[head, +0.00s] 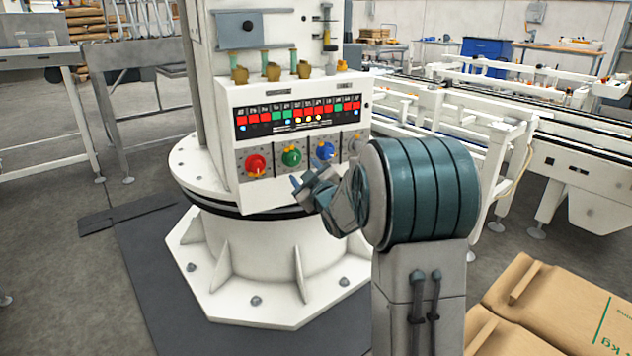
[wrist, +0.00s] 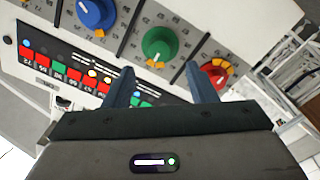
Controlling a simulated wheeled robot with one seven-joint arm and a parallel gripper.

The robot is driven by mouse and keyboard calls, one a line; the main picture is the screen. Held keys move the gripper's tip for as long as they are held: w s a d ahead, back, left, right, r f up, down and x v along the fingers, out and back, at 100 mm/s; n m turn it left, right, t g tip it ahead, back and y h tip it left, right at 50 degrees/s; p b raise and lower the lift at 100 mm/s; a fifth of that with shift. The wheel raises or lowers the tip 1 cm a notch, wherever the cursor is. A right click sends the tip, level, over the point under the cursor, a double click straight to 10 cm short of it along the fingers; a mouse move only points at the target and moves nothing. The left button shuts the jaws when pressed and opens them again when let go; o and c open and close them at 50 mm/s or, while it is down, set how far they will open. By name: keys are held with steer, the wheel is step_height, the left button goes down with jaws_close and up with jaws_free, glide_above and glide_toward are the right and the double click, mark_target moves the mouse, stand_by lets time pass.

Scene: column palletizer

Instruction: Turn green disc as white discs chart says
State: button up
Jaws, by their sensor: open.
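The green disc (head: 291,157) is a knob on the front panel, between the red disc (head: 256,165) and the blue disc (head: 325,150). In the wrist view the green disc (wrist: 160,46) has a pale pointer mark and orange tabs on its lower rim, with a printed scale around it. A pale disc (head: 356,143) at the panel's right end is partly hidden by my arm. The chart (head: 298,112) is a dark strip with red and green cells and blue and yellow dots below. My gripper (wrist: 160,72) is open and empty, its fingers apart in front of the panel near the green disc.
Dark dividers stand between the discs on the panel. Brass fittings (head: 271,71) sit on the ledge above.

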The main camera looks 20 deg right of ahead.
steer(key=s+p, duration=0.1)
steer(key=s, duration=0.6)
steer(key=shift+d, duration=0.4)
steer(key=s+a+r+m+g+h+p, duration=0.1)
steer(key=s+r+m+g+h+p, duration=0.15)
steer(key=s+r+p, duration=0.4)
steer(key=s+r+m+g+h+p, duration=0.1)
steer(key=s+r+m+g+p, duration=0.2)
steer(key=r+p, duration=0.55)
steer(key=s+a+r+m+g+p, duration=0.1)
steer(key=s+a+r+g+p, duration=0.1)
steer(key=s+p, duration=0.4)
steer(key=s+a+r+m+g+y+p, duration=0.1)
steer(key=s+a+r+g+p, duration=0.1)
steer(key=s+r+g+p, duration=0.2)
steer(key=s+a+r+m+g+p, duration=0.1)
steer(key=s+r+g+p, duration=0.3)
steer(key=s+p, duration=0.5)
steer(key=s+a+r, duration=0.1)
steer(key=s, duration=0.3)
steer(key=shift+r+p, duration=0.3)
